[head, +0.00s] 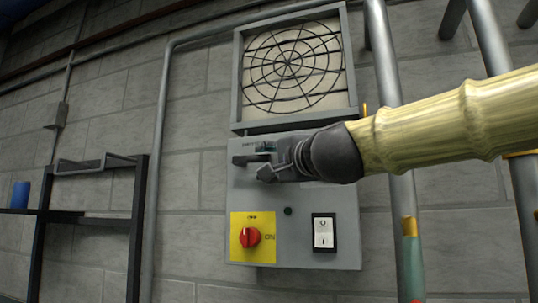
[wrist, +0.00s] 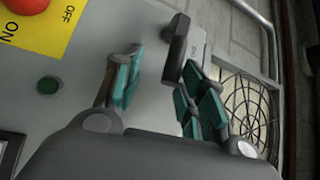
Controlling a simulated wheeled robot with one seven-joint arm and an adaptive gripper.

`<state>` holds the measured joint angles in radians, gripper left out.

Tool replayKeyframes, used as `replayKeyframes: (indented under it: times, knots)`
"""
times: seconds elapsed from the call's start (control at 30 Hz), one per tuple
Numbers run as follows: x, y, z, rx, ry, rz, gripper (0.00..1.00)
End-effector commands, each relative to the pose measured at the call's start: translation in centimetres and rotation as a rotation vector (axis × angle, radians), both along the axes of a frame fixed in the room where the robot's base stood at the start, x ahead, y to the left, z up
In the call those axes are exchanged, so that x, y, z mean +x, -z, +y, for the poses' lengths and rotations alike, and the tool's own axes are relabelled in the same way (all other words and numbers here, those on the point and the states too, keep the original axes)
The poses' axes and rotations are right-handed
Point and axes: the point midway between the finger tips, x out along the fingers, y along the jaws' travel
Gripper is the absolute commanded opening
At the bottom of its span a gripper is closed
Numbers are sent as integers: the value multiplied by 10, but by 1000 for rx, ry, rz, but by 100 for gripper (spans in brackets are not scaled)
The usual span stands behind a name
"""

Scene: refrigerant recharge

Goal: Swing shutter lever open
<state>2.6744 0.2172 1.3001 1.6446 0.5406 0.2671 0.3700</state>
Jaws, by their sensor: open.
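The dark shutter lever (head: 240,159) is on the upper left of the grey control box (head: 300,240). It looks roughly level in the head view, with its right part hidden by my gripper. My gripper (head: 265,162) is in front of the box at the lever, its jaws apart. In the wrist view, the teal-padded fingers of my gripper (wrist: 160,75) are spread, and the lever (wrist: 177,48) shows beside the tip of the right-hand finger. I cannot tell whether they touch.
A round fan grille (head: 295,67) in a square frame is above the box. The red knob (head: 250,237) on a yellow plate and a white rocker switch (head: 323,233) are below. Vertical pipes (head: 385,60) stand at right; a dark shelf frame (head: 138,225) stands at left.

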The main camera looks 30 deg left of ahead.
Motion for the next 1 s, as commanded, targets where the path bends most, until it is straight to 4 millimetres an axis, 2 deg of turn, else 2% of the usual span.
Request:
replayKeyframes:
  times: [0.03, 0.1, 0.5, 0.57, 0.7, 0.73, 1.0]
  knots:
    - [2, -7, 3, 3, 6, -6, 38]
    - [1, -8, 8, 3, 5, -8, 38]
    - [9, -6, 12, 4, 6, -4, 38]
    - [9, -6, 12, 4, 6, -4, 29]
    - [8, -6, 13, 4, 5, -5, 3]
    - [8, -6, 13, 3, 4, -5, 0]
    - [8, -6, 13, 6, 3, -4, 0]
